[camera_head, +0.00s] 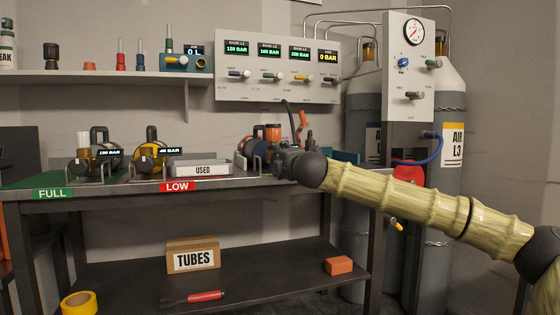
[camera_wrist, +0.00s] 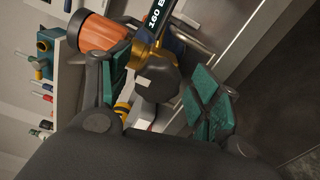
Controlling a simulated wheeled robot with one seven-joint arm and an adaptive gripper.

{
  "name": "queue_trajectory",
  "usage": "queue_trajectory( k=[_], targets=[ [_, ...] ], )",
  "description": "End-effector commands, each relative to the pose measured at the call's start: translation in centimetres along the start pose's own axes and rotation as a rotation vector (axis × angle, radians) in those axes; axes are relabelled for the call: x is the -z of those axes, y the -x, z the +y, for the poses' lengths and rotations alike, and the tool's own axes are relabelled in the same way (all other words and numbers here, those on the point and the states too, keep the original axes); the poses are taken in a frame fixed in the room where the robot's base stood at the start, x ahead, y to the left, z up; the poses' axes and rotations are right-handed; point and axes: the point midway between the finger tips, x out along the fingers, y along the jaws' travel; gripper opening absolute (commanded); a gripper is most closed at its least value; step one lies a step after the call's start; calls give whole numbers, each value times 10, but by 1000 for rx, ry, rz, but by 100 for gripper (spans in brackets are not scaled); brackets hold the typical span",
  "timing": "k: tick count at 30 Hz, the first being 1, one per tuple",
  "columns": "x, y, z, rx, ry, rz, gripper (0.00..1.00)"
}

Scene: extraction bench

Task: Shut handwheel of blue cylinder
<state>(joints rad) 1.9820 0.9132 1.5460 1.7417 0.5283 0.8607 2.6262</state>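The blue cylinder (camera_head: 243,148) lies at the right end of the bench, largely hidden behind my arm's end. In the wrist view a dark rounded knob (camera_wrist: 158,80), which looks like its handwheel, sits beside a black display reading "160 B" (camera_wrist: 158,14). Brass fittings (camera_wrist: 123,108) show below it. My gripper is at the cylinder in the head view (camera_head: 280,164). In the wrist view its two teal-padded fingers (camera_wrist: 163,95) stand apart on either side of the knob, with a gap visible on the right. I cannot tell whether the left finger touches it.
An orange part (camera_wrist: 103,33) is close to the left finger. Two other cylinders, one dark (camera_head: 95,160) and one yellow (camera_head: 150,158), lie in racks further left on the bench (camera_head: 125,189). A "USED" tray (camera_head: 202,169) sits between. A gauge panel (camera_head: 408,85) stands behind my arm.

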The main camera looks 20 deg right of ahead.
Motion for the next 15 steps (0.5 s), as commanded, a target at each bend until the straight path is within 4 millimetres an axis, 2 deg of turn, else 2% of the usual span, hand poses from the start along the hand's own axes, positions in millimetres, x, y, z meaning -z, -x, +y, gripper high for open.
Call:
queue_trajectory(
  k=[8, 11, 15],
  targets=[
    [0, 2, 1, -1, 0, 0, 63],
    [0, 8, 1, -2, 0, 1, 63],
    [-1, 28, 1, -2, 0, 0, 63]
  ],
)
